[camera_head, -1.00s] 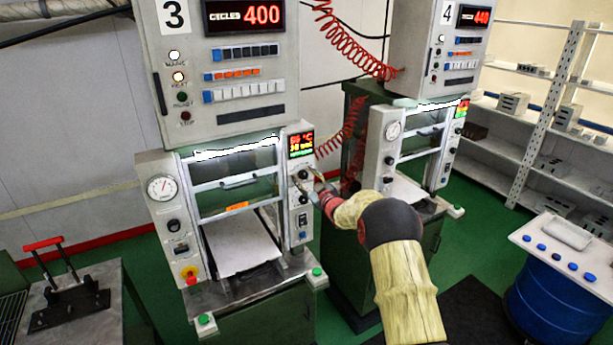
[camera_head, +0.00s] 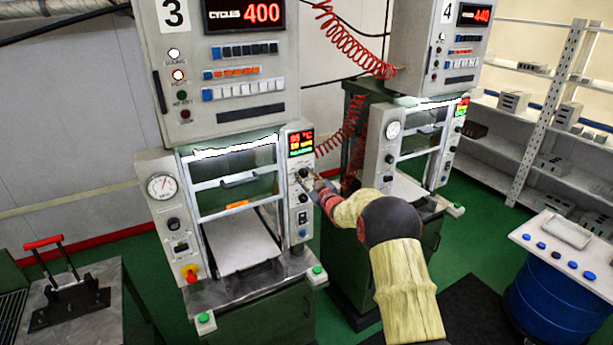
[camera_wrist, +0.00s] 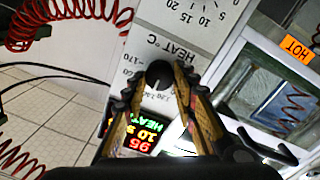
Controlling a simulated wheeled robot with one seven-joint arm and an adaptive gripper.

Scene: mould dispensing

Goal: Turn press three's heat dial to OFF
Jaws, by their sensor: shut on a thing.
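Press three (camera_head: 292,242) stands at centre left, with a "3" plate on the cabinet above it. Its heat dial (camera_head: 303,173) is the upper black knob on the right-hand panel, under the lit display (camera_head: 301,143). In the wrist view the heat dial (camera_wrist: 160,74) sits between my fingertips, next to the upside-down "HEAT °C" print and a temperature scale. My gripper (camera_head: 312,179) is shut on the dial, with a finger on either side in the wrist view (camera_wrist: 158,88). The fingers partly cover the scale, and I cannot read where the dial points.
Another black knob (camera_head: 302,198) and a switch sit below the dial. A red coiled hose (camera_head: 350,130) hangs just right of the panel. Press four (camera_head: 392,160) stands close behind on the right. A blue drum (camera_head: 550,300) with a tray is at far right.

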